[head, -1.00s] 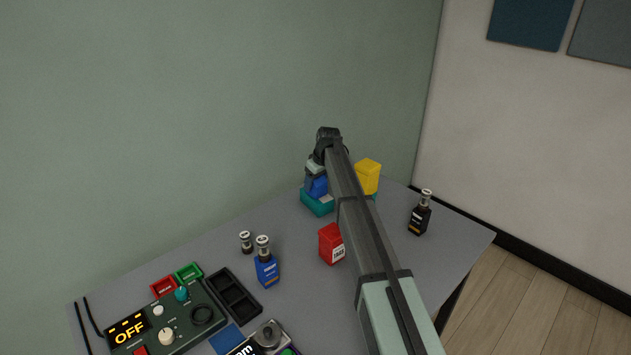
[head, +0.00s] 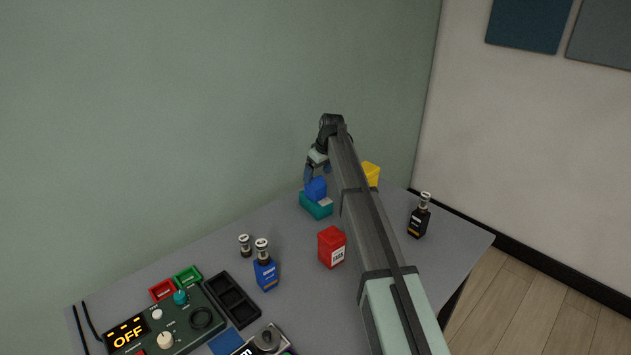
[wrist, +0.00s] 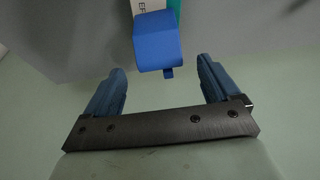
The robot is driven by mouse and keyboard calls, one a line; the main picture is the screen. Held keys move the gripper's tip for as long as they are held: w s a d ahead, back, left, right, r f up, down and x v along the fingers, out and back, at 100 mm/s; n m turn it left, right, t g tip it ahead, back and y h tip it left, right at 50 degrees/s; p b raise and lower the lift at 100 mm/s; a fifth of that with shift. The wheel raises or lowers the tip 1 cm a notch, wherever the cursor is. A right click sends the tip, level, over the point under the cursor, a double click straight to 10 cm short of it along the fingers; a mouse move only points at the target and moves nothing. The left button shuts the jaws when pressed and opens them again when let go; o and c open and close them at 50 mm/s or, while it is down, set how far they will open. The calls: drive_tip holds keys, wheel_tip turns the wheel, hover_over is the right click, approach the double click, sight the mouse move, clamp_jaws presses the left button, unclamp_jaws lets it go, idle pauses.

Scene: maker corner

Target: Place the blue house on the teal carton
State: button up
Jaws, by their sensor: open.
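The blue house (head: 315,188) rests on top of the teal carton (head: 318,208) near the back of the table. In the wrist view the blue house (wrist: 157,42) sits beyond my fingertips, with a strip of the teal carton (wrist: 175,14) and its white label behind it. My gripper (head: 316,172) is just above and behind the house in the head view. In the wrist view my gripper (wrist: 160,78) has its two blue fingers wide apart, with nothing between them. My arm hides part of the area right of the carton.
A yellow carton (head: 371,173) stands partly behind my arm. A red carton (head: 331,248) stands in front, and a black bottle (head: 419,216) to the right. A blue bottle (head: 265,268), a small vial (head: 245,245), a black tray (head: 233,298) and a control box (head: 170,325) are at left.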

drive_tip(key=shift+v, duration=3)
drive_tip(key=shift+d, duration=0.1)
